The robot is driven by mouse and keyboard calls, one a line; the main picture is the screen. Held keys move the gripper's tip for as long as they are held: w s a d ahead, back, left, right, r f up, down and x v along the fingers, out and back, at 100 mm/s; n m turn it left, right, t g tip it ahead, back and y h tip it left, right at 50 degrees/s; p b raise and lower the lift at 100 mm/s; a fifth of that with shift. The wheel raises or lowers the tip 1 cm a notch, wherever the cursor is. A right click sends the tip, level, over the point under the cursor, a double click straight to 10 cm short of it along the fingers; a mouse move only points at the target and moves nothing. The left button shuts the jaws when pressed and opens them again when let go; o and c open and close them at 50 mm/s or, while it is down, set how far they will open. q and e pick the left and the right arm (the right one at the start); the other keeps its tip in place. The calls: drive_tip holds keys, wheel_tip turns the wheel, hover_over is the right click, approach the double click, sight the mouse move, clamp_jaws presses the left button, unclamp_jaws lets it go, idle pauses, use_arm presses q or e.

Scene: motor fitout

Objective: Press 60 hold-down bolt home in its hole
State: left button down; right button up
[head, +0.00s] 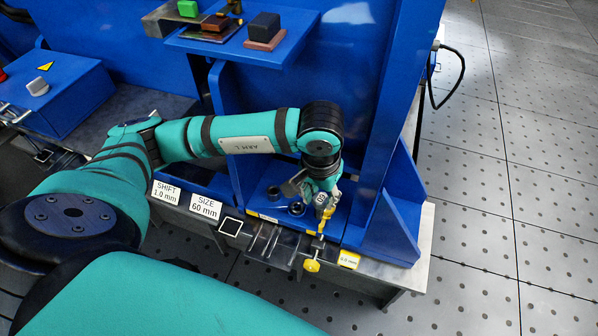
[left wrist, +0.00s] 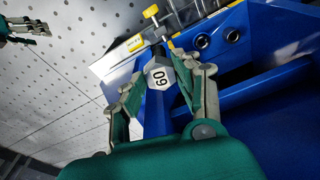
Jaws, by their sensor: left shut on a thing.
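My left gripper (head: 322,193) reaches down over the blue base. Its two fingers (left wrist: 165,82) are shut on the bolt head, one on each side. A grey gripper on a teal arm, apparently my right one (left wrist: 28,28), shows at the top left of the left wrist view, away from the bolt. Its opening is unclear.
Two dark round sockets (head: 297,208) (head: 273,192) lie beside the bolt. A yellow knob (head: 311,265) sticks out at the front edge. A blue upright (head: 385,110) and gusset (head: 385,230) stand close on the right. A blue shelf with blocks (head: 245,42) overhangs behind.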

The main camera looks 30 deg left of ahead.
use_arm(q)
drive_tip(key=w+a+f+n+g+b, duration=0.1)
drive_tip(key=w+a+f+n+b, duration=0.3)
drive_tip(key=n, duration=0.6)
drive_tip(key=w+a+f+n+y+b, duration=0.1)
drive_tip(key=w+a+f+n+b, duration=0.4)
drive_tip(key=a+f+n, duration=0.4)
drive_tip(key=shift+w+f+n+g, duration=0.4)
drive_tip(key=shift+w+f+n, duration=0.3)
drive_tip(key=shift+w+n, duration=0.1)
use_arm(e)
drive_tip(key=w+r+t, duration=0.1)
drive_tip(key=r, duration=0.7)
drive_tip(key=w+r+t, duration=0.2)
drive_tip(key=r, duration=0.6)
drive_tip(key=shift+w+a+t+y, duration=0.25)
drive_tip(key=shift+a+t+y, duration=0.05)
drive_tip(key=shift+a, duration=0.15)
drive_tip(key=shift+f, duration=0.1)
